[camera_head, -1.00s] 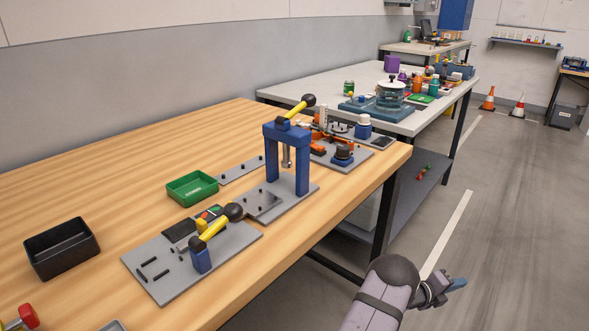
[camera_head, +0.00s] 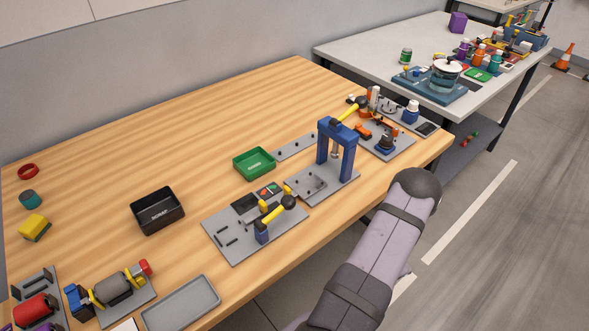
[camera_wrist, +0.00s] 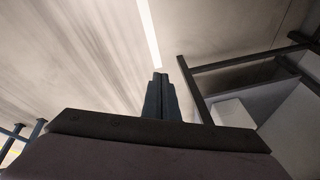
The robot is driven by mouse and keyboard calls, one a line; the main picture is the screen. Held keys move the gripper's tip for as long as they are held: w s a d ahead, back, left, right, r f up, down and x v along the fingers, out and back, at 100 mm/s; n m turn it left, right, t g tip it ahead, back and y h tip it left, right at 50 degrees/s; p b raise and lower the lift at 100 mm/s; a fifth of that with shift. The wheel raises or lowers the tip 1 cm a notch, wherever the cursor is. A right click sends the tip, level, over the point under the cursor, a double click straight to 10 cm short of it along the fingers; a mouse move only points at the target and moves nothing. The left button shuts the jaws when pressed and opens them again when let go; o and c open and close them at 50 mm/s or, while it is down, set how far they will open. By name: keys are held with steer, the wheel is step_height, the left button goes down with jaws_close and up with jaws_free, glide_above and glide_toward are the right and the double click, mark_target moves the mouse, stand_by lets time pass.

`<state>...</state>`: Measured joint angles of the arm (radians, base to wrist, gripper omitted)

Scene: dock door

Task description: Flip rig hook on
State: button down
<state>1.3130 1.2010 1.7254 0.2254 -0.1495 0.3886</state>
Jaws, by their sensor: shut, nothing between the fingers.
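No part clearly identifiable as the rig hook shows. Several rigs stand on the wooden table. A blue press frame (camera_head: 323,148) has a yellow lever with a black knob, tilted up. In front of it, a grey plate rig (camera_head: 233,241) carries a yellow lever with a black knob on a blue post. A rig with orange parts (camera_head: 364,132) stands behind the press. A motor-like rig (camera_head: 115,290) with a red knob is at the lower left. My gripper (camera_wrist: 158,77) is shut and empty in the wrist view, over the floor beside the table; my arm hides it in the head view.
The wooden table (camera_head: 90,200) also holds a black scrap bin (camera_head: 158,211), a green tray (camera_head: 254,163) and a grey tray (camera_head: 181,304). A dark table frame (camera_wrist: 190,88) is right of my gripper in the wrist view. A white-topped bench (camera_head: 360,52) stands behind.

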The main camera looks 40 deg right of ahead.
steer(key=s+a+r+n+g+y+p, duration=0.25)
steer(key=a+r+n+y+p, duration=0.65)
steer(key=a+r+n+p, duration=1)
steer(key=w+a+r+m+b, duration=0.1)
steer(key=w+r+m, duration=0.2)
steer(key=r, duration=0.3)
steer(key=w+a+r+m+t+b, duration=0.1)
steer(key=w+r+m, duration=0.2)
steer(key=w+r, duration=0.3)
steer(key=w+a+r+m+b, duration=0.1)
steer(key=w+r+m, duration=0.3)
steer(key=r, duration=0.2)
steer(key=shift+w+a+r+t+y, duration=0.3)
steer(key=shift+w+t, duration=0.05)
steer(key=shift+w, duration=0.05)
steer(key=w+a+r+m+b, duration=0.1)
steer(key=w+r+m, duration=0.1)
steer(key=w+r, duration=0.2)
steer(key=w+a+r+m+h+b, duration=0.1)
steer(key=w+r, duration=0.3)
steer(key=w, duration=0.4)
steer(key=shift+w+a+r+m+b, duration=0.15)
steer(key=shift+w+a+m+b, duration=0.2)
steer(key=shift+m+b, duration=0.45)
steer(key=shift+p+x, duration=1.6)
steer(key=shift+x, duration=3.45)
